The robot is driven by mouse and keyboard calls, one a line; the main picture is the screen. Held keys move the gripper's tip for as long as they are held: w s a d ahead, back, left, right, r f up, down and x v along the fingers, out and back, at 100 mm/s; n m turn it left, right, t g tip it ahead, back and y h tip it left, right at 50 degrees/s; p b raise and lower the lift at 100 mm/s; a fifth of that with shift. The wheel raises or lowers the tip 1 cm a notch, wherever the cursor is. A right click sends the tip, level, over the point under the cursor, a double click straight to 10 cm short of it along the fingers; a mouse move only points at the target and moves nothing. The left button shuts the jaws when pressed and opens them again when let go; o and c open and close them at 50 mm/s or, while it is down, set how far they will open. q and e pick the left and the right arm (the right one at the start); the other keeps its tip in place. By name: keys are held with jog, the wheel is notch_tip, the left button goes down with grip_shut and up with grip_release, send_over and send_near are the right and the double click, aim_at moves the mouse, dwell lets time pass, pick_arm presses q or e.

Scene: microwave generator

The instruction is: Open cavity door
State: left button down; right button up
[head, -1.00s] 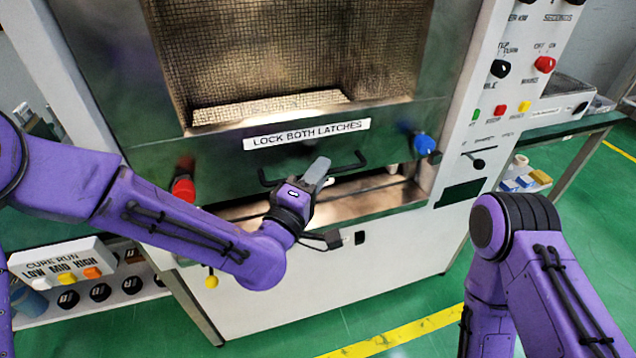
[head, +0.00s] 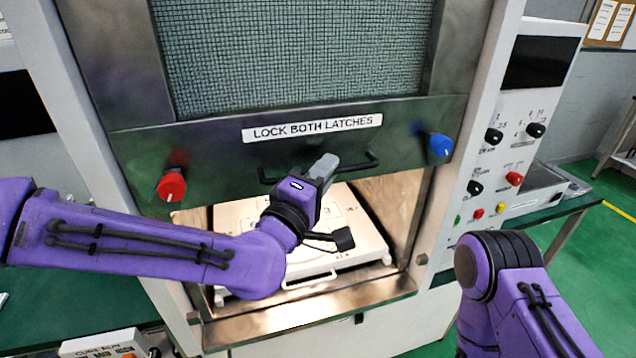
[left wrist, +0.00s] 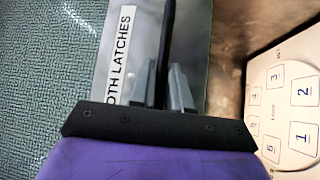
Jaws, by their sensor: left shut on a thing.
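The cavity door (head: 215,160) is a metal panel with a mesh window (head: 300,55) and a "LOCK BOTH LATCHES" label (head: 312,128). It stands raised, with an opening below it. A black bar handle (head: 370,160) runs across its lower part. My left gripper (head: 322,170) is at the handle, and in the left wrist view its fingers (left wrist: 165,88) are shut on the dark bar (left wrist: 167,35). A red latch knob (head: 171,185) is at the left and a blue one (head: 440,145) at the right. My right arm shows at lower right; its gripper is out of view.
Inside the opening lies a white tray (head: 308,282) with numbered spots, partly hidden by my left arm. A metal sill (head: 310,312) edges the opening. A control panel (head: 505,150) with knobs stands at the right, beside a green table (head: 570,215).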

pick_arm(q)
jog(key=shift+r+p, duration=0.4)
jog(key=shift+r, duration=0.7)
jog(key=c, duration=1.2)
grip_release()
jog(key=b+v, duration=0.4)
jog(key=v, duration=0.6)
jog(key=shift+s+a+f, duration=0.1)
jog(key=shift+s+a, duration=0.05)
jog(key=shift+s, duration=0.05)
